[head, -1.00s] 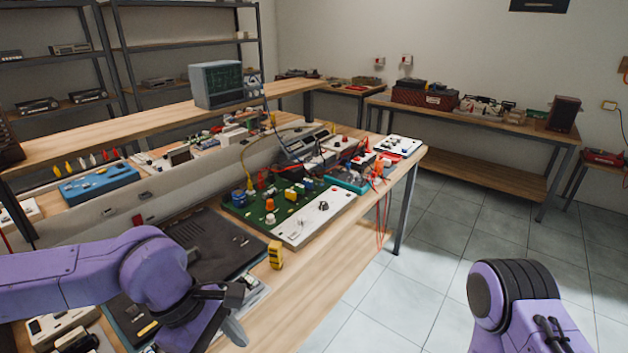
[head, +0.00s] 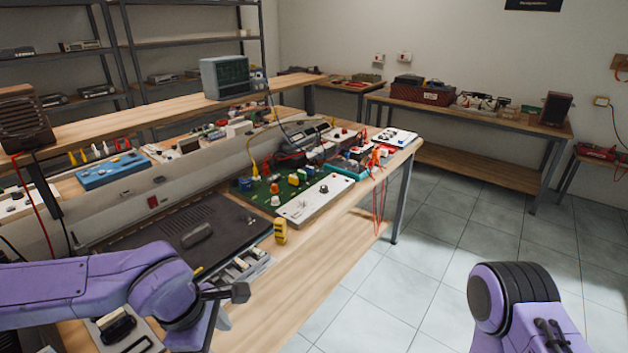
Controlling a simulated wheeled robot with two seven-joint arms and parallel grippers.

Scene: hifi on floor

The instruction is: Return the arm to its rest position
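My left arm comes in from the left over the near part of the wooden workbench (head: 290,290). Its purple wrist and dark gripper parts (head: 226,297) show above the bench's lower left, near a dark flat case (head: 190,235). The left fingertips are seen too poorly to tell whether they are open or shut. My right arm shows only as a purple and black link at the lower right, over the tiled floor. My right gripper is outside the picture.
A monitor (head: 226,77) stands on the raised shelf. Red leads (head: 379,205) hang off the bench's right end. The tiled floor (head: 430,240) to the right is clear.

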